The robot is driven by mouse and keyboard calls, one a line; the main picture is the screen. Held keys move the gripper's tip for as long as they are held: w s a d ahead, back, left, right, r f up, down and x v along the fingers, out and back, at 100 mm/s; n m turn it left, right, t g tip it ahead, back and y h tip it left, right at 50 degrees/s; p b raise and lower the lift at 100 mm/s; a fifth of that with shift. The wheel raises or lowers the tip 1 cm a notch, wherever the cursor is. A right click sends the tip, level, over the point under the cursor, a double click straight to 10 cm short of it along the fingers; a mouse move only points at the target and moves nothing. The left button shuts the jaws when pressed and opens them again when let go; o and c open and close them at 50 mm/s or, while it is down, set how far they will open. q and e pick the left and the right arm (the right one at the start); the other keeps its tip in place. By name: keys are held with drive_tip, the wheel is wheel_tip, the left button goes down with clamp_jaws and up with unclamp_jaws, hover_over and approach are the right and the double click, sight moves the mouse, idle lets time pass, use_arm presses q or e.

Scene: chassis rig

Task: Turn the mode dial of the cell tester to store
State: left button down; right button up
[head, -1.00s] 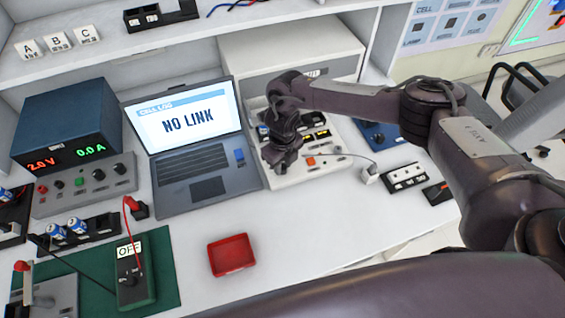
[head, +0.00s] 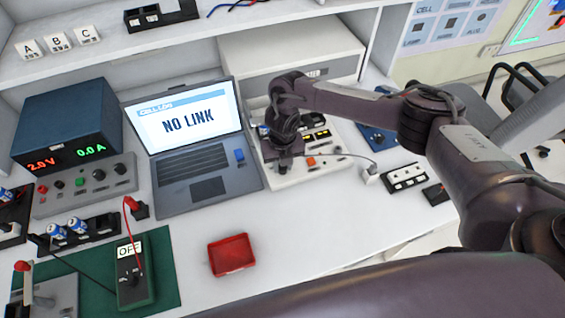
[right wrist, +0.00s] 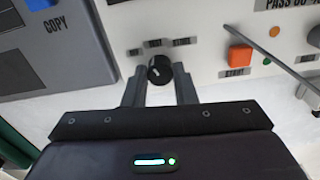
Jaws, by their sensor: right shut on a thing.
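The cell tester (head: 300,174) is a white unit right of the laptop, partly hidden behind my right arm. My right gripper (right wrist: 160,82) is shut on the dial, one finger on each side. In the head view my right gripper (head: 284,164) reaches down onto the tester's front panel and hides the dial. An orange button (right wrist: 240,54) sits right of the dial. My left gripper is not in view.
The laptop (head: 205,190) reading NO LINK stands close left of the tester. A red tray (head: 231,254) lies on the bench in front. A cable (right wrist: 265,40) crosses the panel right of the orange button. The bench between tray and tester is clear.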

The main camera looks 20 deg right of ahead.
drive_tip(key=m, duration=0.3)
drive_tip(key=shift+r+m+p, duration=0.1)
drive_tip(key=shift+m+p, duration=0.3)
drive_tip(key=m+p, duration=0.1)
drive_tip(key=m, duration=0.2)
drive_tip(key=shift+m, duration=0.3)
drive_tip(key=m+p, duration=0.2)
drive_tip(key=m, duration=0.1)
drive_tip(key=shift+m, duration=0.3)
drive_tip(key=shift+m+p, duration=0.75)
drive_tip(key=shift+m, duration=1.15)
drive_tip(key=o, duration=1)
